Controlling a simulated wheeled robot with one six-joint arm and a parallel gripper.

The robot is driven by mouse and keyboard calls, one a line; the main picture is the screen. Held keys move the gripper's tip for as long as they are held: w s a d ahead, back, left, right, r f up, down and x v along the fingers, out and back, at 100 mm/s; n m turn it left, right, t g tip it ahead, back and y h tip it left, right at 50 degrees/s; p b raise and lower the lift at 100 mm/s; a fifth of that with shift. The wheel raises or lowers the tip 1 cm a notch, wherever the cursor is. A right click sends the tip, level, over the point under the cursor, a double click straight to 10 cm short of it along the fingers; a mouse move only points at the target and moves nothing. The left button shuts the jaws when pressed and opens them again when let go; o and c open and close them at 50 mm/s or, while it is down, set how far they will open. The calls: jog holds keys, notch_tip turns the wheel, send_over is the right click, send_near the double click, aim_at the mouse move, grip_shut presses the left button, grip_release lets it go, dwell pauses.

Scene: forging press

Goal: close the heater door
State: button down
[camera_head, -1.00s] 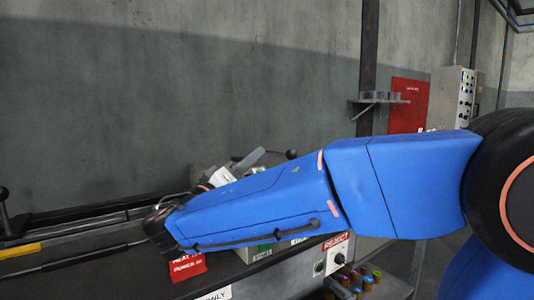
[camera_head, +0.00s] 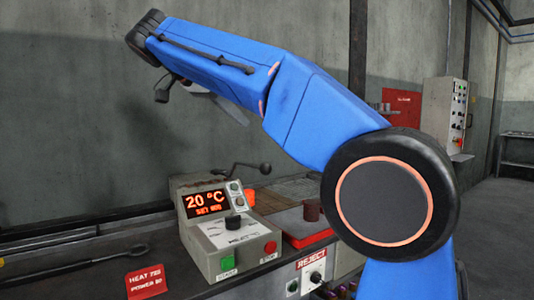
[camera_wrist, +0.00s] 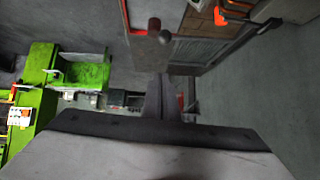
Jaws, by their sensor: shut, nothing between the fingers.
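The heater's grey control box (camera_head: 228,225) stands on the bench in the head view and reads 20 °C. Behind it a dark lever with a ball knob (camera_head: 265,168) rises; whether this is the heater door's handle, and how far the door stands open, I cannot tell. In the wrist view a round knob (camera_wrist: 165,36) on a bar lies just beyond my fingertips, apart from them. My gripper (camera_wrist: 172,80) is shut and empty, its fingers pointing up the picture. In the head view my raised arm's end is at upper left, and the fingertips are not clear.
A red sign (camera_head: 146,282) and a long dark rod (camera_head: 100,258) are on the bench left of the box. A red tray (camera_head: 305,228) is at its right. The wrist view shows a green machine (camera_wrist: 88,75) at left and orange parts (camera_wrist: 235,12) at upper right.

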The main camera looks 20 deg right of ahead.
send_over(267, 172)
jog(key=a, duration=0.2)
notch_tip(267, 172, down, 6)
jog(key=f, duration=0.4)
jog(key=shift+w, duration=0.3)
jog(key=shift+y, duration=0.3)
jog(key=shift+m+t, duration=0.3)
jog(key=shift+m, duration=0.2)
jog(key=shift+s+d+f, duration=0.1)
jog(key=shift+s+f, duration=0.15)
jog(key=shift+f, duration=0.45)
jog(key=shift+s+d+f, duration=0.1)
jog(key=shift+s+f, duration=0.15)
jog(key=shift+f, duration=0.4)
jog(key=shift+s+f, duration=0.25)
jog(key=shift+f, duration=0.45)
